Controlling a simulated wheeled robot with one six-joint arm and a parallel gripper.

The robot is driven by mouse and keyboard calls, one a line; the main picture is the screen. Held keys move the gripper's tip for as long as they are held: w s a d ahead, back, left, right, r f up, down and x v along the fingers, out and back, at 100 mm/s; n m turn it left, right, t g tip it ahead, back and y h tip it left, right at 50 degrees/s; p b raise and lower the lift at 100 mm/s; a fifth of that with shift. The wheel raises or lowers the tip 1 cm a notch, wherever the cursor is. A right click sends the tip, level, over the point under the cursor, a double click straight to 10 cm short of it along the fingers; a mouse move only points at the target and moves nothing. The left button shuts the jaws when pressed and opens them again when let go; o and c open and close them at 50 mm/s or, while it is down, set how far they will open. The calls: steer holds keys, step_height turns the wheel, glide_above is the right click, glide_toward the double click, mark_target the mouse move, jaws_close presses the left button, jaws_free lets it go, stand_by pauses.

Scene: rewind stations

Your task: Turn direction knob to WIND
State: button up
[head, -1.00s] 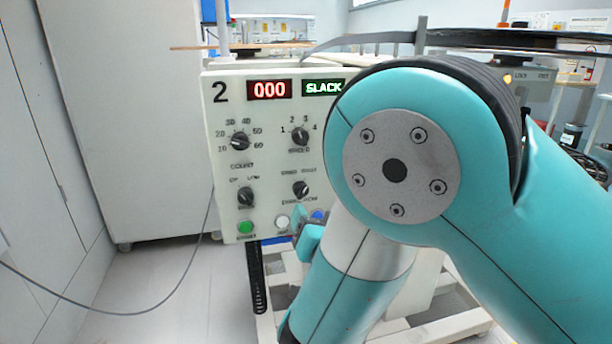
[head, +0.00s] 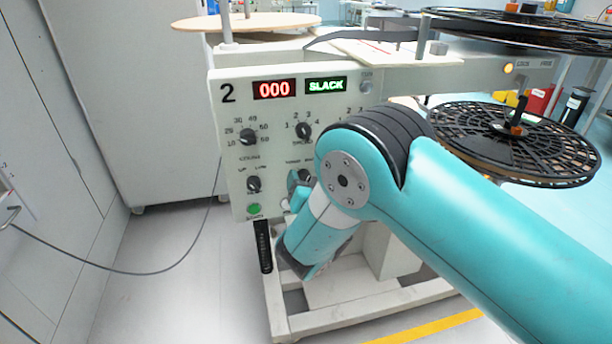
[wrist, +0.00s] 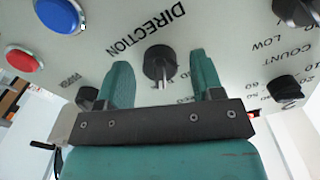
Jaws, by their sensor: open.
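The black DIRECTION knob (wrist: 160,63) is on the pale panel (wrist: 225,45), in the middle of the wrist view. The lettering is upside down there. My gripper (wrist: 159,70) is open, with one teal finger on each side of the knob and a gap showing on both sides. In the head view my gripper (head: 298,184) is at the lower part of the panel (head: 236,150), mostly behind my own arm. It hides most of the knob there. The position labels above the knob are partly covered, and I cannot tell which one it points to.
Other knobs are close by: COUNT (head: 248,137), SPEED (head: 304,130) and a lower-left knob (head: 254,184). A green button (head: 254,209) is below; red (wrist: 24,59) and blue (wrist: 61,14) buttons show in the wrist view. A black reel (head: 480,130) stands right. The displays read 000 and SLACK.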

steer(key=shift+w, duration=0.15)
steer(key=c, duration=0.9)
steer(key=shift+c, duration=0.2)
steer(key=shift+n+b, duration=0.3)
steer(key=shift+b, duration=0.05)
steer(key=shift+f+n+b, duration=0.1)
steer(key=shift+n+b, duration=0.35)
steer(key=shift+n, duration=0.15)
steer(key=n+b, duration=0.2)
steer(key=n, duration=0.1)
steer(key=n+b, duration=0.1)
steer(key=n, duration=0.6)
